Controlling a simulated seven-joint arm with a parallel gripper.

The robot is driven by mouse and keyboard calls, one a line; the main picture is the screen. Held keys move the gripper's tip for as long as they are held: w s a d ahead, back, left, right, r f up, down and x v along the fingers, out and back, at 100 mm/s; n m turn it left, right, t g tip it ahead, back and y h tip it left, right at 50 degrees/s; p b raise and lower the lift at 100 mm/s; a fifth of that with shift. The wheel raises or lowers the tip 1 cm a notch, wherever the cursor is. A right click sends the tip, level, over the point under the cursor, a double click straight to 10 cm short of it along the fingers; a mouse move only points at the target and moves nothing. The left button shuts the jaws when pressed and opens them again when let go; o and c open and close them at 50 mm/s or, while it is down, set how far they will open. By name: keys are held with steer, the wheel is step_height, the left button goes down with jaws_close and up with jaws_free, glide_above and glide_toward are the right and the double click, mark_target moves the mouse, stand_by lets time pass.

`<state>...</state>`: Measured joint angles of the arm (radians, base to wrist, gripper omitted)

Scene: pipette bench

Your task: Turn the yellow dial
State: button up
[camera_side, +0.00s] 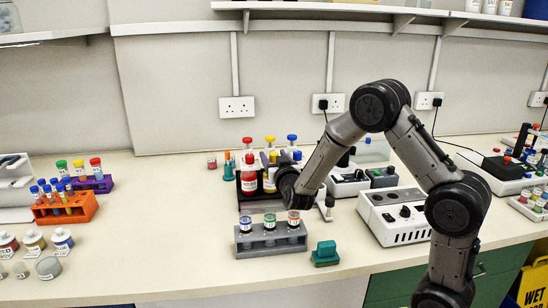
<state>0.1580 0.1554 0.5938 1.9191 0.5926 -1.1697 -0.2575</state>
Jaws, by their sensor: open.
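I cannot make out a yellow dial for certain in the side view. A white instrument box (398,217) with dark knobs stands on the bench right of centre. A smaller white device (347,184) with a dark knob stands behind it, to its left. My gripper (279,172) is over the bench near the middle, close to a bottle with a yellow cap (270,139). It is open; its fingers are small and partly hidden by my wrist. I cannot tell whether it touches anything.
A grey rack (270,243) with capped vials stands in front of my gripper, with a green block (325,254) to its right. An orange tube rack (66,210) is at left. Bench between is clear.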

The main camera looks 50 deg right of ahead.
mark_target(274, 154)
steer(key=shift+r, duration=0.35)
step_height(274, 154, up, 3)
steer(key=shift+f, duration=0.2)
steer(key=s+a+r, duration=0.5)
steer(key=s+r, duration=0.4)
steer(key=s, duration=0.4)
steer(key=shift+r, duration=0.35)
